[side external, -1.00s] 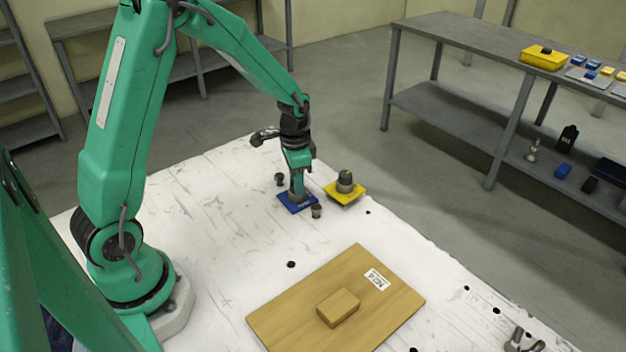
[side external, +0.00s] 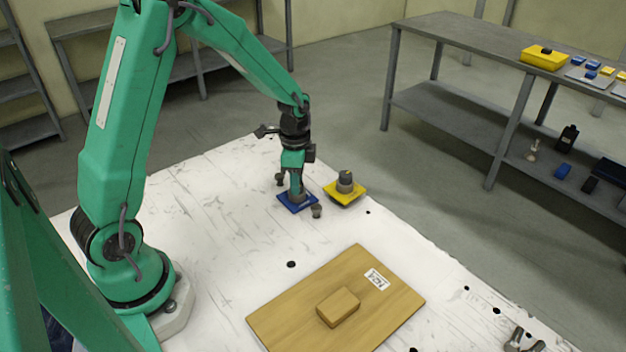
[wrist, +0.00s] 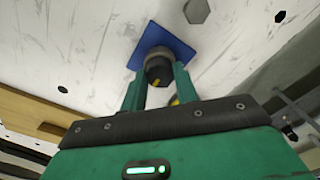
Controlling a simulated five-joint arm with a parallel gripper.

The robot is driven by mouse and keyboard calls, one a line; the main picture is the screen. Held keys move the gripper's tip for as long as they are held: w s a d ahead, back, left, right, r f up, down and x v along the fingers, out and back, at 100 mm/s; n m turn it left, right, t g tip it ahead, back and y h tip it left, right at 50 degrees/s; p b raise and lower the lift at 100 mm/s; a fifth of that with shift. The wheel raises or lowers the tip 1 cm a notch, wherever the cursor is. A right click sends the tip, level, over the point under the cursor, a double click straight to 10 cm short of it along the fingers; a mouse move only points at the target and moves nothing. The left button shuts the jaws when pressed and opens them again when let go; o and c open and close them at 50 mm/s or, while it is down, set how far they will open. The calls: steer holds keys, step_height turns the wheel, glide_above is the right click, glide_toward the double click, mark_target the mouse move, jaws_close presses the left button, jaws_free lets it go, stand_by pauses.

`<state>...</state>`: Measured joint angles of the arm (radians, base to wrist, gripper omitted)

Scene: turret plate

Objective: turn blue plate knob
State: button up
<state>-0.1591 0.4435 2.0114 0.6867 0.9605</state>
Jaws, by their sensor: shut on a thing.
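The blue plate (side external: 284,199) lies flat on the white table, and its corner also shows in the wrist view (wrist: 178,36). Its dark grey knob (wrist: 158,66) stands on the plate, with a yellow mark on its top. In the side view my gripper (side external: 297,190) points straight down over the plate and hides most of the knob. In the wrist view the two green fingers are on either side of the knob, shut on it. The yellow plate (side external: 340,198) with its own grey knob (side external: 345,181) sits to the right of the blue plate.
A wooden board (side external: 270,318) with a wooden block (side external: 338,307) lies nearer the camera. The table between the board and the plates is mostly clear.

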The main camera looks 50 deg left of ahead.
steer(key=o, duration=1)
steer(key=shift+r, duration=0.15)
step_height(320, 180, up, 7)
steer(key=shift+f, duration=0.1)
steer(key=shift+r, duration=0.4)
steer(key=shift+r, duration=0.1)
